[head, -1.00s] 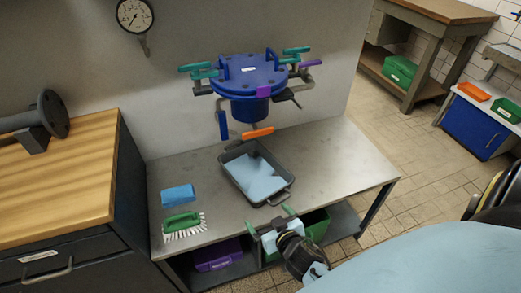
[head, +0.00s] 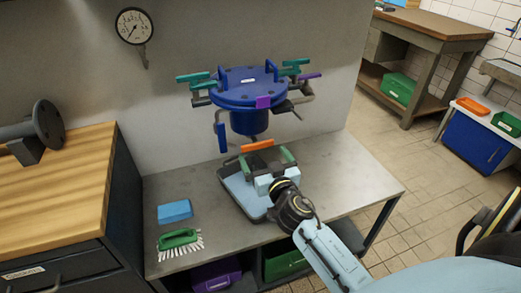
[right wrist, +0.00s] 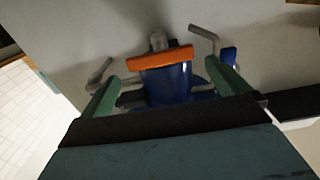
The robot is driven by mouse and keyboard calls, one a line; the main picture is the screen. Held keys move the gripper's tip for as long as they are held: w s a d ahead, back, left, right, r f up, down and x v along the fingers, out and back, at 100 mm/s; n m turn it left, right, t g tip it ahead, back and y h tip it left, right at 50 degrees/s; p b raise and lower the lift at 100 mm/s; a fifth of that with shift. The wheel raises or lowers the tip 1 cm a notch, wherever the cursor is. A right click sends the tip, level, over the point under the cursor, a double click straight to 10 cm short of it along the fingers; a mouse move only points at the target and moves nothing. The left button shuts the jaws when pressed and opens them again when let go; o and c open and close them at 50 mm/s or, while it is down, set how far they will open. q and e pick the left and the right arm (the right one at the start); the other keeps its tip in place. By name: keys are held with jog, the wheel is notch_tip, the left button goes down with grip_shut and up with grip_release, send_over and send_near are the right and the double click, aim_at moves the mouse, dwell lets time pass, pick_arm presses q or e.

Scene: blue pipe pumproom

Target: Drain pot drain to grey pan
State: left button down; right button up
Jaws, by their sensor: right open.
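The blue pot (head: 250,95) is fixed at the wall above the metal bench, with a flanged lid and several coloured valve handles. An orange drain handle (head: 257,146) sits low below it. It also shows in the right wrist view (right wrist: 160,57), in front of the pot's blue body (right wrist: 168,85). The grey pan (head: 235,191) lies on the bench below, its inside light blue and partly hidden by my right gripper. My right gripper (head: 266,159) is open, its green fingers pointing toward the orange handle, apart from it. My left gripper is not in view.
A blue sponge (head: 174,211) and a green brush (head: 179,239) lie on the bench's left. A wooden-topped cabinet (head: 60,190) stands at the left. The bench top (head: 335,165) is clear on the right. A pressure gauge (head: 134,26) hangs on the wall.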

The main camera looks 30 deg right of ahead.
aim_at(258, 147)
jog(key=shift+x, duration=1.85)
jog(key=c, duration=0.7)
